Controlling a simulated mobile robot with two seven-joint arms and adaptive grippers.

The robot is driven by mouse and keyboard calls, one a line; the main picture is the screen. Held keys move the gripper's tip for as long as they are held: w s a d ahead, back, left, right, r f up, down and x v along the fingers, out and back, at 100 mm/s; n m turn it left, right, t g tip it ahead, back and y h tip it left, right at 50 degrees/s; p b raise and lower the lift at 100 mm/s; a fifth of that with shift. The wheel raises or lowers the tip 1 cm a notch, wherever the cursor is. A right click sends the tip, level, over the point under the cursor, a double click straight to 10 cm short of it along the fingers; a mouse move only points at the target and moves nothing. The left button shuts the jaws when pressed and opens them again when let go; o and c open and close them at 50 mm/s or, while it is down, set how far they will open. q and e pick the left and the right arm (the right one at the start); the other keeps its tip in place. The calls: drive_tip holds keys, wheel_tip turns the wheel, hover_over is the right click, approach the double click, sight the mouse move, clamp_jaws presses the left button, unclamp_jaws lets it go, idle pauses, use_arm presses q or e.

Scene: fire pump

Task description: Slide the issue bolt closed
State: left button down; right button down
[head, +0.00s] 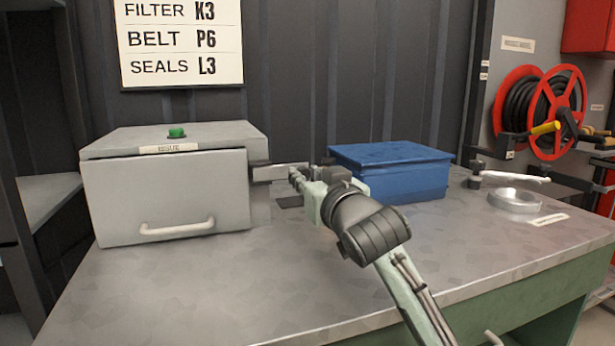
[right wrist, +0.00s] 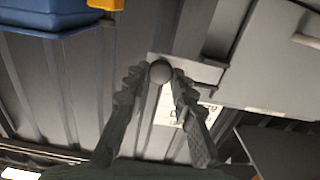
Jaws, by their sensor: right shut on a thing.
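The grey issue box (head: 165,195) stands on the left of the bench, with its front door flat against it and a pale handle low on the door. A label reading ISSUE and a green button (head: 177,132) are at its top. The issue bolt (head: 262,174) is at the box's right side, partly hidden by my gripper. My right gripper (head: 293,173) reaches in from the right at the bolt. In the right wrist view, my right gripper (right wrist: 158,78) is shut on the bolt's round knob (right wrist: 160,71), between its fingertips. My left gripper is not in view.
A blue box (head: 400,178) stands just right of and behind my right wrist. A red hose reel (head: 545,110) hangs on the wall. The front of the bench (head: 220,290) is clear.

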sight(276, 171)
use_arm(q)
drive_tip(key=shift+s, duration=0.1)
